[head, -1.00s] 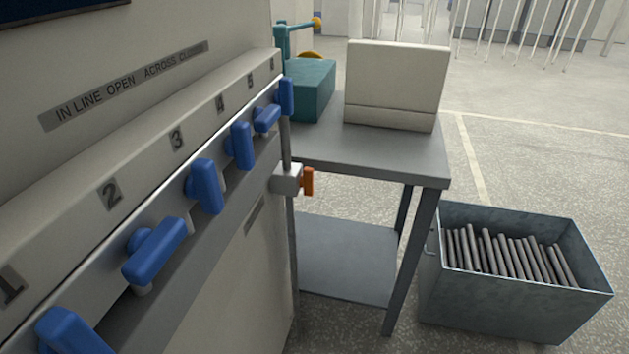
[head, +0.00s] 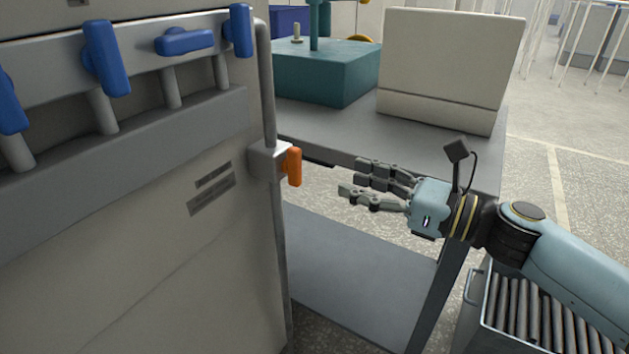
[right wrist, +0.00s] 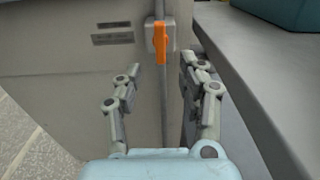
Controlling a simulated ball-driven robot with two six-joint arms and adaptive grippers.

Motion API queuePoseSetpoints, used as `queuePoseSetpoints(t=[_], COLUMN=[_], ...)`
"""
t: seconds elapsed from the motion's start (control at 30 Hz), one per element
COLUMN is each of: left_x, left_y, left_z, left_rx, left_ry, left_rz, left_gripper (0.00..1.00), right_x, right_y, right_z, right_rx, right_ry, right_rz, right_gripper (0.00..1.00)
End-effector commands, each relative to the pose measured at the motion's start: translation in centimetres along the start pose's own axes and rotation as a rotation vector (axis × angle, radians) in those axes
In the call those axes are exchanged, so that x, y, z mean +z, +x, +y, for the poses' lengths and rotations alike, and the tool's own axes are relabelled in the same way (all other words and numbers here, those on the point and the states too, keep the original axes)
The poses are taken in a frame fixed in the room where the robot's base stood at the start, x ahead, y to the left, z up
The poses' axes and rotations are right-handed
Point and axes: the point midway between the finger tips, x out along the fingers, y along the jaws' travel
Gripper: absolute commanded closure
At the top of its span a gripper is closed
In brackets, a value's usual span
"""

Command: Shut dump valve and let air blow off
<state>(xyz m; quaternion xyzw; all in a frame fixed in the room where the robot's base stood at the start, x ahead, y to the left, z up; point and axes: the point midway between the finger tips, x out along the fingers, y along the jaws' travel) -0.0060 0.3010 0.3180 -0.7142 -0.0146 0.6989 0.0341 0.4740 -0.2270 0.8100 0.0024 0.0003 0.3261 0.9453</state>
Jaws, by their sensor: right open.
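The orange valve handle (head: 294,167) stands upright on a small grey valve block (head: 268,160) at the cabinet's right edge. It is in line with the vertical pipe (head: 267,90) above it. My right gripper (head: 352,181) is open and empty to the right of the handle, apart from it, fingers pointing left towards it. My left gripper is not in view.
Blue lever handles (head: 105,57) line the grey cabinet (head: 130,270) to the left. A grey table (head: 350,152) behind carries a teal machine (head: 325,72) and a cream box (head: 450,65). A metal bin (head: 478,300) of grey rods stands below my right arm.

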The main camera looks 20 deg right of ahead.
Motion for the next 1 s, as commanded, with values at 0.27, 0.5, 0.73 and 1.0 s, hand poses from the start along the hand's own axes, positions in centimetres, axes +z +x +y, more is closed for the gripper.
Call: queuePoseSetpoints(t=[0.27,0.5,0.73,1.0], left_x=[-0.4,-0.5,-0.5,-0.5], left_y=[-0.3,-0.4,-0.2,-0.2], left_z=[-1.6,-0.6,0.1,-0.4], left_rx=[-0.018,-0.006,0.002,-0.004], left_ry=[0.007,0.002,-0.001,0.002], left_rz=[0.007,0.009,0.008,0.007], left_gripper=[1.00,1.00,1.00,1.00], right_x=[0.3,0.2,0.0,0.0], right_y=[4.0,8.5,10.6,10.8], right_z=[-0.1,-0.1,-0.1,-0.1], right_rx=[-0.003,-0.002,-0.002,-0.002], right_ry=[-0.002,-0.002,-0.003,-0.003], right_rz=[-0.007,-0.004,0.000,0.001], right_gripper=[0.60,0.60,0.60,0.60])
